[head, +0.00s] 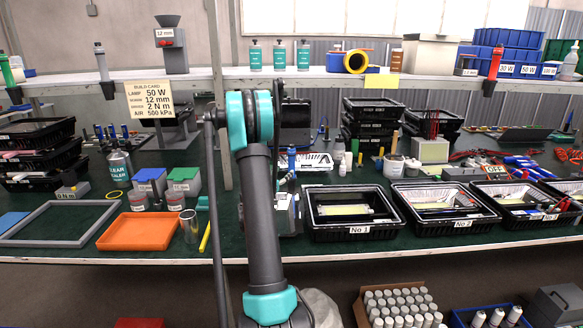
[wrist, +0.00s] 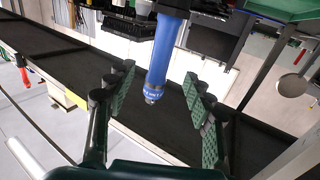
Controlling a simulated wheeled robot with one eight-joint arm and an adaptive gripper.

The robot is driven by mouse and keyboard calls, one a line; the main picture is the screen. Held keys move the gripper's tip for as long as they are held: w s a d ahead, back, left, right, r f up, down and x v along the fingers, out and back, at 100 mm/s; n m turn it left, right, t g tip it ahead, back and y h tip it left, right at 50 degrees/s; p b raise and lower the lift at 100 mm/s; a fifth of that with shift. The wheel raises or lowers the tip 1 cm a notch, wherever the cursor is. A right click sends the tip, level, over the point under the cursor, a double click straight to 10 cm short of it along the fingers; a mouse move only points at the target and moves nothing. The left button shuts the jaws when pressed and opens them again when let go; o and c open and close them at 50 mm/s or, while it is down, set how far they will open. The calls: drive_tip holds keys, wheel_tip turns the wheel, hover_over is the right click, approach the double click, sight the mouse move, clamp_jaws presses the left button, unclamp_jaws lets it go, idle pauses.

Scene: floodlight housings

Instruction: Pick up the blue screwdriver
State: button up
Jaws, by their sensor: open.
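A blue cylindrical tool (wrist: 168,45), which looks like the blue screwdriver, reaches from the top edge of the wrist view to its middle. A lighter blue collar and a small metal end show at its near end. My gripper (wrist: 158,76) is open. Its green-padded fingers stand on either side of the tool, with a visible gap on both sides, and nothing is held. In the head view an upright blue piece (head: 291,158) shows just right of my arm and seems to be the same tool. My arm hides most of the gripper there.
Right of my arm stand the black crate marked No 1 (head: 322,236) and other crates. An orange tray (head: 118,243), a grey frame (head: 25,243) and a metal cup (head: 190,226) lie to the left. A loaded shelf (head: 340,77) runs behind the bench.

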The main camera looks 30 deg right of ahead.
sight(290, 166)
drive_tip(key=x, duration=1)
drive_tip(key=shift+w, duration=0.1)
clamp_jaws()
